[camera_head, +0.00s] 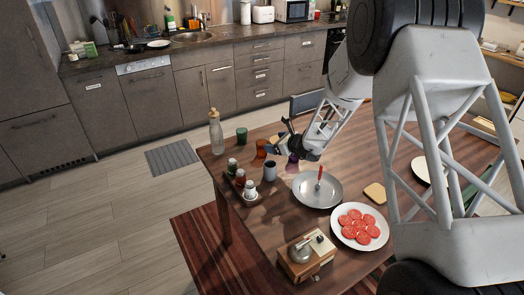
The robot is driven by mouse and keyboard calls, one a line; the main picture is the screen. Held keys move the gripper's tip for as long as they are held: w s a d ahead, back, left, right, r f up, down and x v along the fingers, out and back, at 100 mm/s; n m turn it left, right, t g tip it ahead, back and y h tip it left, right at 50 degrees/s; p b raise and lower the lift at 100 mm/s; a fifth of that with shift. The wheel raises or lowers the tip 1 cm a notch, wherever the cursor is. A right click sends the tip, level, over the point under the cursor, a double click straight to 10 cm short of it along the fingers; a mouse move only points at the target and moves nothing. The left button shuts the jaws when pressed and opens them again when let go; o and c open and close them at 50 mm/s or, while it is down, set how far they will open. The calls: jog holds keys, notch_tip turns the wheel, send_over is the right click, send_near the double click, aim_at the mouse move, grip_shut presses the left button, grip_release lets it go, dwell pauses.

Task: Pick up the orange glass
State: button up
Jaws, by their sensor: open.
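The orange glass (261,148) stands upright on the wooden table, between the green cup (242,136) and my gripper. It is small in the head view and looks reddish-brown. My gripper (275,147) is open, at the end of my arm that reaches in from the right. It is just to the right of the glass, close to it. Whether a finger touches the glass or stands in front of it cannot be told at this size. A purple item (293,162) shows just below the gripper, partly hidden by it.
A chair (307,101) stands behind.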

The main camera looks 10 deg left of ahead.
aim_at(259, 142)
jog(key=f, duration=0.1)
jog(key=w+f+m, duration=0.1)
jog(key=a+f, duration=0.1)
jog(key=shift+w+f, duration=0.1)
jog(key=shift+w, duration=0.2)
jog(key=shift+x, duration=1.25)
jog(key=shift+w+a, duration=0.1)
jog(key=shift+a, duration=0.05)
jog(key=shift+x, duration=2.45)
jog(key=c, duration=1.1)
jog(key=shift+r, duration=0.25)
